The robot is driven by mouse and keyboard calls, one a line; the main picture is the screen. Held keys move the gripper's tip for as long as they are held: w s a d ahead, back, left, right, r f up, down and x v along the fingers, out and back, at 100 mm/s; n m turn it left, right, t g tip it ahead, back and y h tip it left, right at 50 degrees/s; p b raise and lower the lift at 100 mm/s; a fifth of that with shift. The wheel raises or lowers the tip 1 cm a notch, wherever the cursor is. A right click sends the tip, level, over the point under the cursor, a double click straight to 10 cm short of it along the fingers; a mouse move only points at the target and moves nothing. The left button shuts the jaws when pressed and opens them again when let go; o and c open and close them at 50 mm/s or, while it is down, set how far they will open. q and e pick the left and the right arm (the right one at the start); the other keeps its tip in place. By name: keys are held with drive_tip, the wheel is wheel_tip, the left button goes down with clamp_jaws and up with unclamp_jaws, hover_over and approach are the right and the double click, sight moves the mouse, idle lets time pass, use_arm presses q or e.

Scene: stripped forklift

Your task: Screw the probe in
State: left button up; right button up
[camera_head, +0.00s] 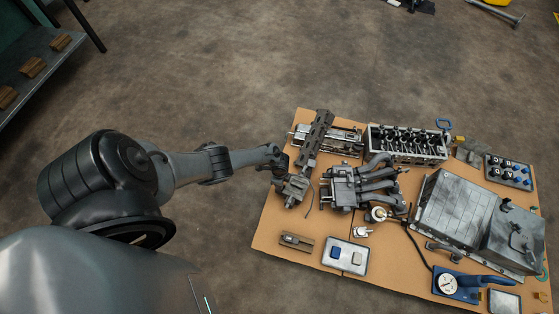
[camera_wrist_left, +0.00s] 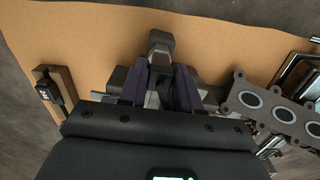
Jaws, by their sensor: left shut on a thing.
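My left gripper (camera_wrist_left: 159,92) is shut, with its two dark purple fingers close together in the wrist view. A small grey piece shows between them, mostly covered, and I cannot make out its shape. Just past the fingertips is a grey block (camera_wrist_left: 160,42), part of the grey metal under the gripper. In the head view my left arm reaches to the board's left side, over a small grey metal assembly (camera_head: 295,188) with a thin wire beside it. I cannot single out the probe with certainty. My right gripper is not in view.
The tan board (camera_head: 272,232) carries an exhaust manifold (camera_head: 378,181), a cylinder head (camera_head: 407,144), a large grey box (camera_head: 455,215) and a blue dial gauge (camera_head: 446,284). A wooden holder (camera_head: 297,241) and a tray (camera_head: 345,257) stand in front.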

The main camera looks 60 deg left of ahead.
use_arm(q)
drive_tip(key=shift+w+r+m, duration=0.1)
drive_tip(key=shift+w+m, duration=0.05)
drive_tip(key=shift+m, duration=0.35)
clamp_jaws()
drive_tip(key=o, duration=0.5)
unclamp_jaws()
drive_tip(key=o, duration=0.4)
drive_tip(key=shift+d, duration=0.1)
drive_tip(key=shift+r, duration=0.15)
wheel_tip(320, 180, up, 9)
drive_tip(key=p, duration=0.7)
drive_tip(key=shift+r+p, duration=0.65)
drive_tip(key=shift+r, duration=0.05)
